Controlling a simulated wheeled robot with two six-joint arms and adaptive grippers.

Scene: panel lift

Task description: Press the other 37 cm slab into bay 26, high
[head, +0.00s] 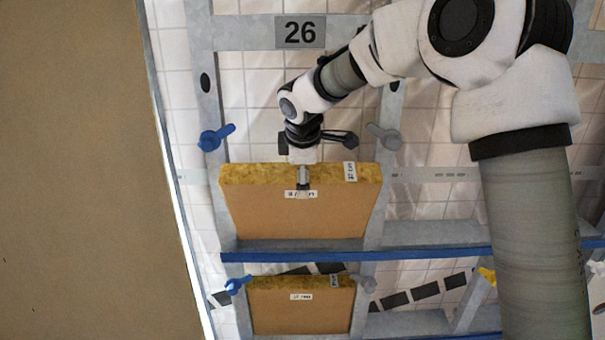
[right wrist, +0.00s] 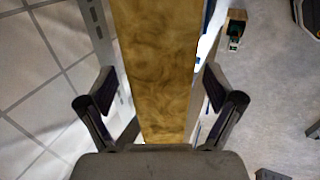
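A brown slab with a yellow wool edge (head: 265,215) stands in the upper part of the bay marked 26 (head: 300,33), above a blue-edged rail. It carries small white labels. My right gripper (head: 303,180) is at the slab's top edge, with a finger in front of its face. In the right wrist view the wool edge (right wrist: 160,60) lies between the two fingers (right wrist: 160,92), with a gap on each side, so the gripper is open. A second, similar slab (head: 300,312) stands in the lower part of the bay. My left gripper is not in view.
A blue turn latch (head: 216,137) and a grey one (head: 385,137) flank the upper slab. Another blue latch (head: 237,285) is beside the lower slab. A large brown panel (head: 80,170) fills the left side. Open tiled wall shows to the right.

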